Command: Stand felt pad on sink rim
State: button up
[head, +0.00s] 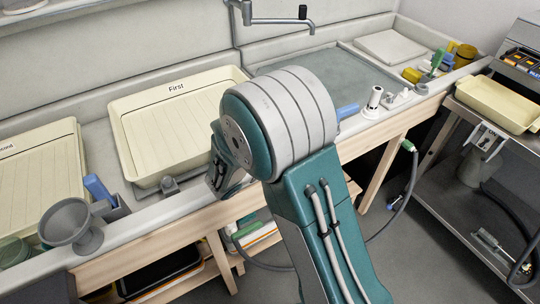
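The sink rim (150,237) is the long pale ledge along the front of the sink in the head view. I cannot tell which thing is the felt pad. A flat blue piece (347,110) shows on the rim just right of my arm's big joint, partly hidden by it. Another blue piece (98,188) stands tilted in a grey holder at the left. A dark grey part at the end of my arm (226,172) shows over the rim, left of the joint. My fingertips cannot be made out, nor whether they hold anything.
A cream tray marked "First" (125,125) and another at far left (35,180) lie in the sink. A grey funnel (68,222) stands on the rim. White fittings (374,98) and a green-handled brush (436,62) are at right. A metal cart (470,215) stands beyond.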

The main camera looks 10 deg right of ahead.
jog(key=shift+f, duration=0.3)
dwell(0.5)
jog(key=o, duration=1)
jog(key=shift+c, duration=0.2)
jog(key=shift+s+r, duration=0.1)
jog(key=shift+v, duration=3.9)
jog(key=shift+a, duration=0.15)
jog(key=v, duration=1.1)
jog(key=shift+s+a+r, duration=0.2)
jog(key=shift+a, duration=0.1)
